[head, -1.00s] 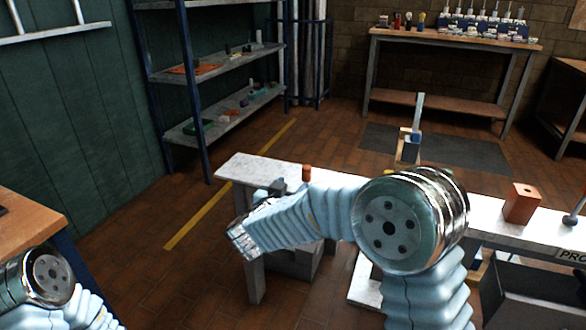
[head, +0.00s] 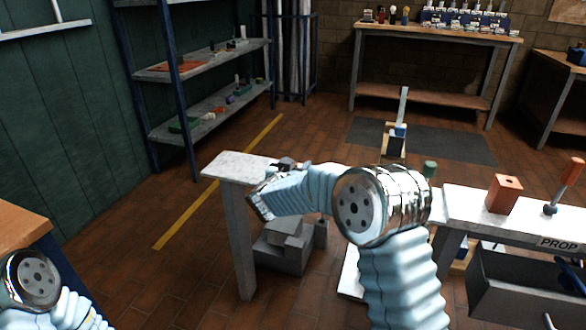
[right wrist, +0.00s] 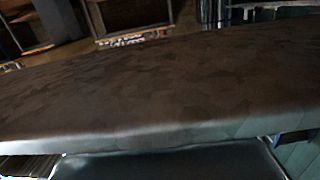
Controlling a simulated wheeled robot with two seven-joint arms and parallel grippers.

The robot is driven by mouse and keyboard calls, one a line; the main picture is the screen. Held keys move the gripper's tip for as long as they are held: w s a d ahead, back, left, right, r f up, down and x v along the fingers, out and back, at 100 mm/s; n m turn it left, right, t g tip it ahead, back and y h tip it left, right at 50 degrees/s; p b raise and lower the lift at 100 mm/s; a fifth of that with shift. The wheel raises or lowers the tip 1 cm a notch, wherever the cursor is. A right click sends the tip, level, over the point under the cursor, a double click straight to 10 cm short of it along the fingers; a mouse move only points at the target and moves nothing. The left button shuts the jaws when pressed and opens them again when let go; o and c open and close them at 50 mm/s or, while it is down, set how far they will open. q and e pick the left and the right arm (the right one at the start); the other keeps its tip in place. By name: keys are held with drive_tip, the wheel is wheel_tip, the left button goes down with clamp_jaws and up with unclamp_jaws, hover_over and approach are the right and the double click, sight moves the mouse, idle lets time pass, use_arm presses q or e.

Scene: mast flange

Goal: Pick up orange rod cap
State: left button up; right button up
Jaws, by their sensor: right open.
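Another orange cylinder (head: 573,170) sits atop a thin rod at the right end of the table. My right gripper (head: 284,164) is open, a dark shape beside the small orange piece, largely hidden behind my arm. Whether they touch cannot be told. The right wrist view shows no cap, only a brown surface (right wrist: 160,85) with a pale edge. My left gripper is out of view.
An orange block (head: 505,193) and a green cylinder (head: 430,168) stand on the table to the right of my arm. Grey blocks (head: 285,250) lie beneath it. A shelf rack (head: 205,125) stands at the back left, and a workbench (head: 440,35) at the back.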

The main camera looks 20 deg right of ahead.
drive_tip(key=c, duration=1)
